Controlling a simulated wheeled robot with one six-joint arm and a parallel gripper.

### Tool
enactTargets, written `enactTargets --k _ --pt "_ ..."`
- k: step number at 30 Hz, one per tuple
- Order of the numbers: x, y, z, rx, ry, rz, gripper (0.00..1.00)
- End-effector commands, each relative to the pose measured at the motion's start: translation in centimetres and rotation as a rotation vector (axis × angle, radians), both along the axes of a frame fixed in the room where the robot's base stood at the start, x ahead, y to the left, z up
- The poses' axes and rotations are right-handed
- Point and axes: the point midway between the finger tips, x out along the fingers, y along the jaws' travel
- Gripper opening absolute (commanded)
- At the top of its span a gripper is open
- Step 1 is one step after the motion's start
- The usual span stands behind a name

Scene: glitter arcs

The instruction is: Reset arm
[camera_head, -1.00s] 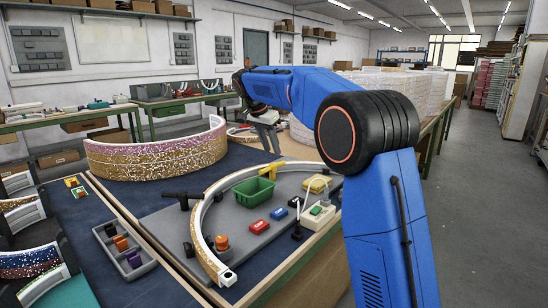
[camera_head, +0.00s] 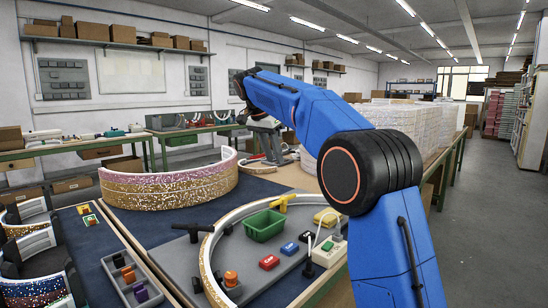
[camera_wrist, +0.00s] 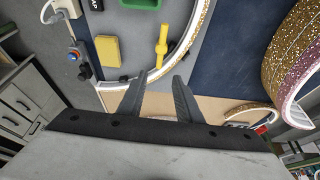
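My blue arm (camera_head: 300,108) reaches from the lower right over the bench to the middle of the head view. Its grey gripper (camera_head: 272,158) hangs beyond the work mat, small and partly hard to make out. In the wrist view my gripper (camera_wrist: 161,76) shows two dark fingers, apart, with nothing between them. They sit over the bench in the picture, near a curved white strip with glitter (camera_wrist: 181,62). In the head view this strip (camera_head: 212,240) curves around a grey mat.
A tall glitter arc (camera_head: 170,187) stands at left. A grey tray (camera_head: 134,284) lies at front left. Floor at right is clear.

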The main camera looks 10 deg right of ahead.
Motion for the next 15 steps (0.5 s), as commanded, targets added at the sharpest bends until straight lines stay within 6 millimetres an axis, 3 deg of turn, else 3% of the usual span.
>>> enactTargets --k 7,15 --pt "-1.5 -0.8 0.3 0.005 0.005 0.036 0.32" --pt "-8.3 -3.9 0.1 0.02 0.03 0.195 0.32"
